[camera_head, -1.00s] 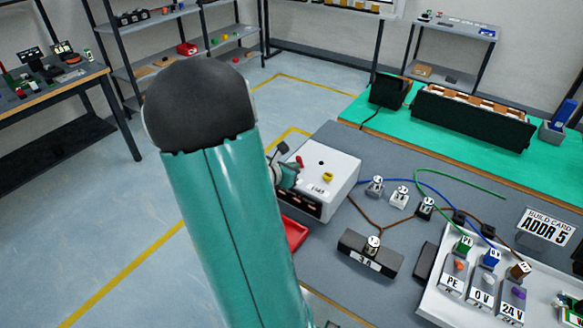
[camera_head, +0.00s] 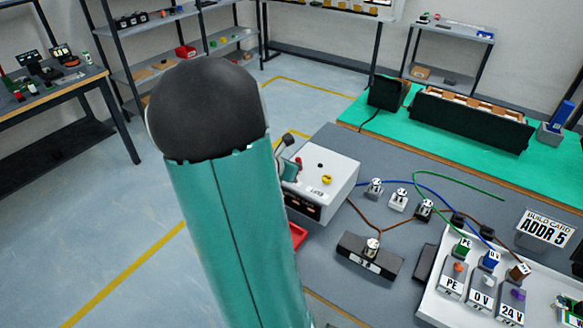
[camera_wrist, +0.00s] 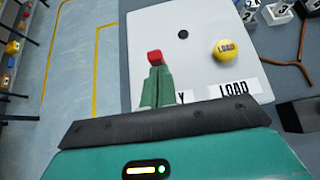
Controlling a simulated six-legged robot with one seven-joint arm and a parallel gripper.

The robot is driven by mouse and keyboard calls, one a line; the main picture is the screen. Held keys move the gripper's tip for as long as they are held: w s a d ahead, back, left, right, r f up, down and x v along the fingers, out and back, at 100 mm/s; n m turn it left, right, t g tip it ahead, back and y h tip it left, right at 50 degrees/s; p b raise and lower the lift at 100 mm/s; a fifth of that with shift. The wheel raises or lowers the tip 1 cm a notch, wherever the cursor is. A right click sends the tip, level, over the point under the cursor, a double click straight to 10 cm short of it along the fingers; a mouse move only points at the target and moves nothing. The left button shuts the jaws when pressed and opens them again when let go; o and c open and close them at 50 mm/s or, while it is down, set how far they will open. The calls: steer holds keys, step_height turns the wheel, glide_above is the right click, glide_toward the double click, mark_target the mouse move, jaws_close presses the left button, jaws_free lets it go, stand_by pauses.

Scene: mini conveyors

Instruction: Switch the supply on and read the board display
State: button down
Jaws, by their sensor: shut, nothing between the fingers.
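The white supply box (camera_head: 333,170) stands on the grey bench, and its top fills much of the wrist view (camera_wrist: 205,75). On top are a red switch part (camera_wrist: 155,57), a yellow round LOAD button (camera_wrist: 226,48) and a dark round spot (camera_wrist: 182,34). My gripper (camera_wrist: 156,74) is shut and empty, its green fingertips at the near side of the red part; contact cannot be told. In the head view my arm hides most of the gripper (camera_head: 289,171). The white board tray (camera_head: 433,306) is at lower right, cut by the frame edge; no readable display shows.
Brown, blue and green wires run from small terminal blocks (camera_head: 398,200) to the tray. A black block (camera_head: 370,256) lies in front, a red tray (camera_head: 298,236) is partly behind my arm, and a card reading ADDR 5 (camera_head: 546,228) stands at right. Open floor lies left.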

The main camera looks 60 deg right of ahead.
steer(key=shift+d+r+y, duration=0.25)
steer(key=shift+y, duration=0.15)
steer(key=shift+s+d+r, duration=0.15)
steer(key=shift+d+r, duration=0.2)
steer(key=shift+d, duration=0.2)
steer(key=shift+r, duration=0.1)
steer(key=shift+r, duration=0.65)
steer(key=shift+a, duration=0.1)
